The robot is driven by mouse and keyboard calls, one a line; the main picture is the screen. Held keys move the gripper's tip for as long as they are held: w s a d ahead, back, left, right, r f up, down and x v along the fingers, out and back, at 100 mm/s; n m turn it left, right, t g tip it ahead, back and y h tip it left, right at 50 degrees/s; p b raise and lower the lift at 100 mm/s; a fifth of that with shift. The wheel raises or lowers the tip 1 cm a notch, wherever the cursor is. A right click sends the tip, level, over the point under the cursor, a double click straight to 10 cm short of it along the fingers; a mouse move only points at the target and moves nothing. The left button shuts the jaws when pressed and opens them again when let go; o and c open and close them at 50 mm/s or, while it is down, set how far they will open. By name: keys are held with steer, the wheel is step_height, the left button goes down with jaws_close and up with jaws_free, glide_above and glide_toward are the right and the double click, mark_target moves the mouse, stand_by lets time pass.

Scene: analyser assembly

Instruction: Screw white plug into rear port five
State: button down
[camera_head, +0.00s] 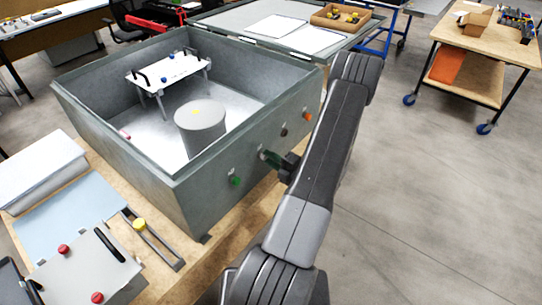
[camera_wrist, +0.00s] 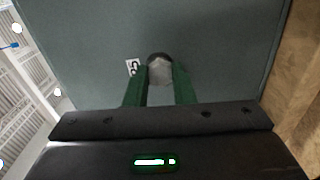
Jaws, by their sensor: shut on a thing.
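The grey-green analyser box (camera_head: 205,205) stands open-topped on a wooden bench in the head view. My gripper (camera_head: 265,155) is at its outer wall, between a green plug (camera_head: 235,180) and a dark round port (camera_head: 284,132). In the wrist view the green fingers of my gripper (camera_wrist: 160,80) are shut on the pale, greyish-white plug (camera_wrist: 160,72). The plug faces the wall (camera_wrist: 215,45) at a dark round opening, beside a white label (camera_wrist: 133,67) that seems to read 5. I cannot tell how deep the plug sits. The plug is hidden in the head view.
An orange plug (camera_head: 308,117) is farther along the same wall. Inside the box are a grey cylinder (camera_head: 200,130) and a small white stand (camera_head: 165,70). A panel with red knobs (camera_head: 85,275) lies at the lower left. Open floor is on the right.

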steer(key=m, duration=0.3)
steer(key=shift+f, duration=0.1)
steer(key=c, duration=1.2)
jaws_free()
steer(key=v, duration=0.7)
steer(key=x, duration=0.7)
